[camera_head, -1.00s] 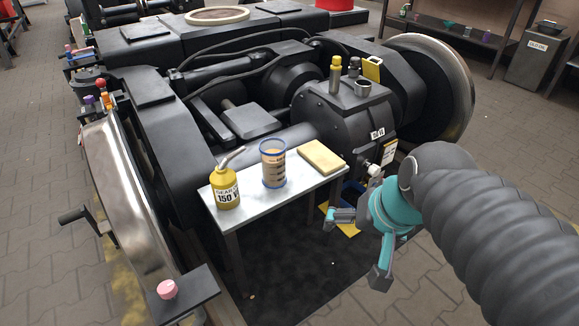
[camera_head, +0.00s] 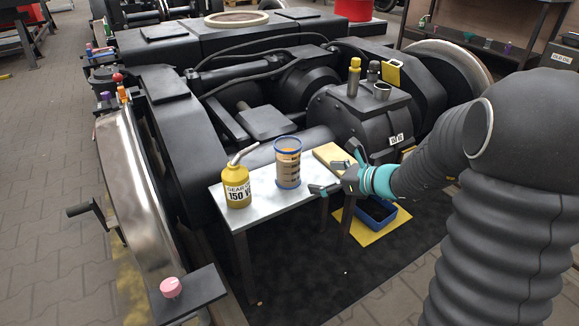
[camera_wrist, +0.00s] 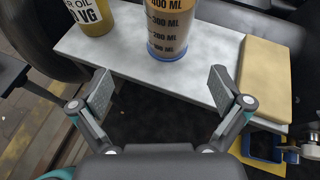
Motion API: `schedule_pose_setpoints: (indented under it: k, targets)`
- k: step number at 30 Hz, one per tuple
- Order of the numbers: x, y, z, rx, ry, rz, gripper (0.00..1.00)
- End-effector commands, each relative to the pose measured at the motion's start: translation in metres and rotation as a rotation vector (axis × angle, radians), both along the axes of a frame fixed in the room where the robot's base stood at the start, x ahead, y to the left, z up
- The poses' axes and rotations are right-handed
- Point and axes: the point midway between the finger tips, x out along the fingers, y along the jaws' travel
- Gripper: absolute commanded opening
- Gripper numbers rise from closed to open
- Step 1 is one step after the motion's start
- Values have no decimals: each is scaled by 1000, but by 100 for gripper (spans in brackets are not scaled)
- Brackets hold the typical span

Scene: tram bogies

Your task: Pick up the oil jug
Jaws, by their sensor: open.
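A clear graduated jug (camera_head: 288,164) with blue rims and amber contents stands upright on a small light-topped table (camera_head: 262,187). It also shows at the top middle of the wrist view (camera_wrist: 170,27), with its top cut off. A yellow gear oil can (camera_head: 237,188) with a bent spout stands left of it; its lower part shows in the wrist view (camera_wrist: 90,16). My gripper (camera_head: 334,169) is at the table's right part, right of the graduated jug and apart from it. In the wrist view my gripper (camera_wrist: 159,82) is open and empty, with the jug ahead between its fingers.
A tan block (camera_head: 330,155) lies on the table's right end, partly behind my gripper. A blue tray (camera_head: 376,214) sits on a yellow sheet (camera_head: 370,236) on the floor right of the table. The dark gearbox (camera_head: 365,115) and bogie frame stand behind the table.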

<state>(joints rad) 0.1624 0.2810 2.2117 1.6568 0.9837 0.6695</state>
Motion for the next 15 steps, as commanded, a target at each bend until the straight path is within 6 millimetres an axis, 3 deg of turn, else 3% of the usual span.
schedule_pose_setpoints:
  k: [5,15]
  targets:
    - [14,2,-11,41,28,-44,100]
    - [46,46,-33,40,27,-43,100]
